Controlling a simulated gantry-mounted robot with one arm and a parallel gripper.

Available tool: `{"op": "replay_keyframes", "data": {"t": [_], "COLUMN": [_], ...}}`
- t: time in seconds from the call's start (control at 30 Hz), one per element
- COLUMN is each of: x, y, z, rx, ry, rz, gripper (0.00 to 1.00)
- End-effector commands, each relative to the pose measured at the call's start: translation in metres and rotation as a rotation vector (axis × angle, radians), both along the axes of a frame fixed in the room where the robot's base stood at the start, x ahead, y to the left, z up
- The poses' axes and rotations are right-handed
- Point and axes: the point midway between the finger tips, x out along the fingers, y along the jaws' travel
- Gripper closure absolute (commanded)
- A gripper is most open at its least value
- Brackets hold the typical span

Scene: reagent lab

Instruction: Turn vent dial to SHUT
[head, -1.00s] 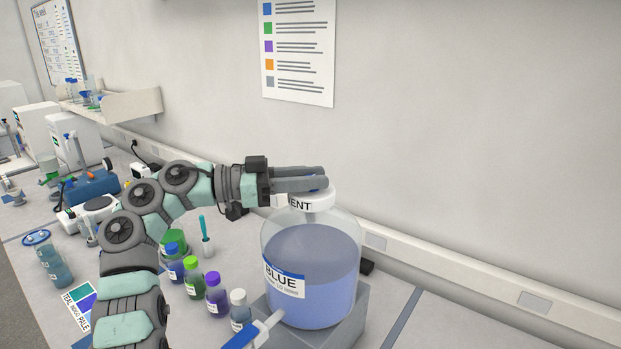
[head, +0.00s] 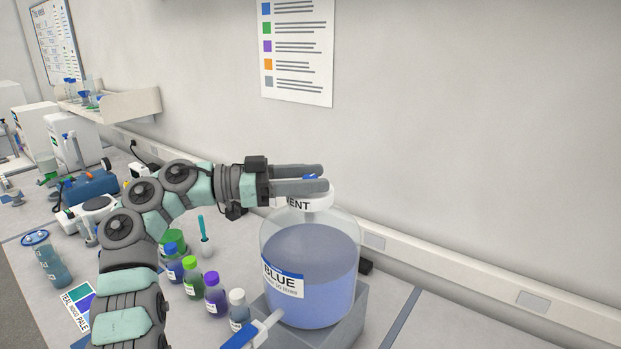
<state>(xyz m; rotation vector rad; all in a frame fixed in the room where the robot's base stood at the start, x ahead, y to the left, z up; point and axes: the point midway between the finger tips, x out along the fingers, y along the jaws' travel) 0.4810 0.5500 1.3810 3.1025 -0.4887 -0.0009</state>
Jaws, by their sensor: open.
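The vent dial (head: 309,177) is a small blue piece on top of the white cap (head: 318,202) of a large clear carboy (head: 335,222). The cap is lettered, and "ENT" shows. The carboy holds blue liquid and carries a label reading BLUE. My gripper (head: 326,177) reaches in from the left, level, over the cap. Its two dark fingers are apart, with the blue dial showing between them. The fingers hide part of the dial, so its setting cannot be read, and I cannot tell whether either finger touches it.
The carboy stands on a grey block (head: 350,322) with a blue-handled tap (head: 240,338) at its front. Several small capped bottles (head: 215,296) stand left of it, below my arm. The wall behind carries a cable trunking (head: 480,275). Bench space to the right is clear.

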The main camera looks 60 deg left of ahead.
Motion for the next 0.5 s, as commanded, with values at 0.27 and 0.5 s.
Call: {"op": "replay_keyframes", "data": {"t": [0.27,0.5], "x": [-0.014,-0.060], "y": [0.005,0.020], "z": [0.001,0.002], "rx": [0.000,-0.001], "ry": [-0.001,-0.001], "rz": [0.002,0.003], "gripper": [0.51,0.51]}}
